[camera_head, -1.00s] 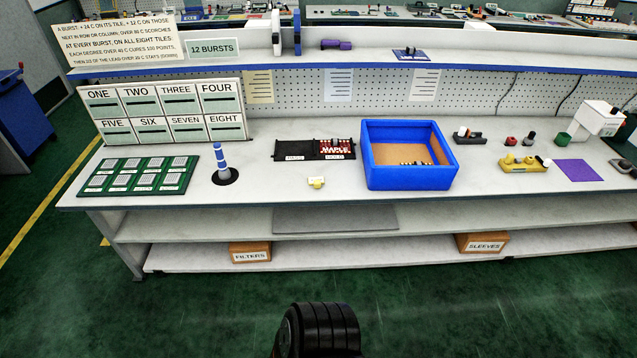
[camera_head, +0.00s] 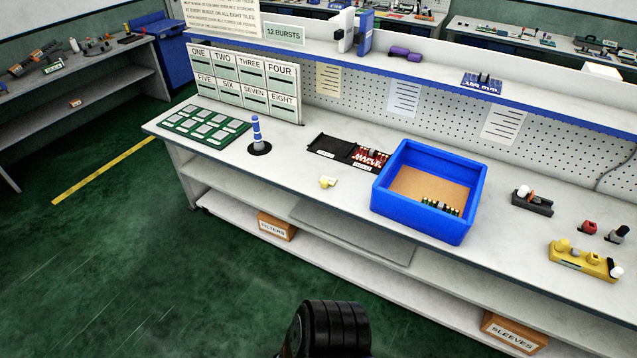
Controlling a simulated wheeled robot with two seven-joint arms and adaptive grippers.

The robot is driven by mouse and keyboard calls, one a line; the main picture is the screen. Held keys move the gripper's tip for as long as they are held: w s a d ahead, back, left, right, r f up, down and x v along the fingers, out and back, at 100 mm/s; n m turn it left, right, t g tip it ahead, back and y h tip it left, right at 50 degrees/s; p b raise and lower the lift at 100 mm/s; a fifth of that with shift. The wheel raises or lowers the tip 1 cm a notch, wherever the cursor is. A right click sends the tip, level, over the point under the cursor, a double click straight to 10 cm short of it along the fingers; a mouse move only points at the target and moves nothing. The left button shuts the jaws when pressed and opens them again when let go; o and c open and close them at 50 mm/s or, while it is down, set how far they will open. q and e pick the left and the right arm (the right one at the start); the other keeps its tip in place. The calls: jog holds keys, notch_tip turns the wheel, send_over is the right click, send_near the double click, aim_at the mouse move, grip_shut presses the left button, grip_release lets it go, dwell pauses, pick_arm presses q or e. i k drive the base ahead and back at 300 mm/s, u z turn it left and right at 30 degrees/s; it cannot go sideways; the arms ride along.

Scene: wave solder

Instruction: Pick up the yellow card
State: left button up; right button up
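A small yellow and pale piece (camera_head: 328,183), which looks like the yellow card, lies on the white bench top (camera_head: 290,165) near its front edge. It is left of the blue bin and in front of the black tray; nothing touches it. It is too small to make out any marking. Neither of my grippers is in view. A black ribbed part of my own body shows at the bottom middle, well short of the bench.
A blue bin (camera_head: 420,222) stands right of the card. A black two-part tray (camera_head: 328,146) lies behind it. A blue-and-white post (camera_head: 256,134) and a green tile board (camera_head: 204,126) are to the left. Open green floor (camera_head: 130,260) lies before the bench.

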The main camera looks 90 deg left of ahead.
aim_at(325, 180)
jog(key=u, duration=0.7)
jog(key=i, duration=1.05)
jog(key=u, duration=2.35)
jog(key=i, duration=1.3)
jog(key=u, duration=0.7)
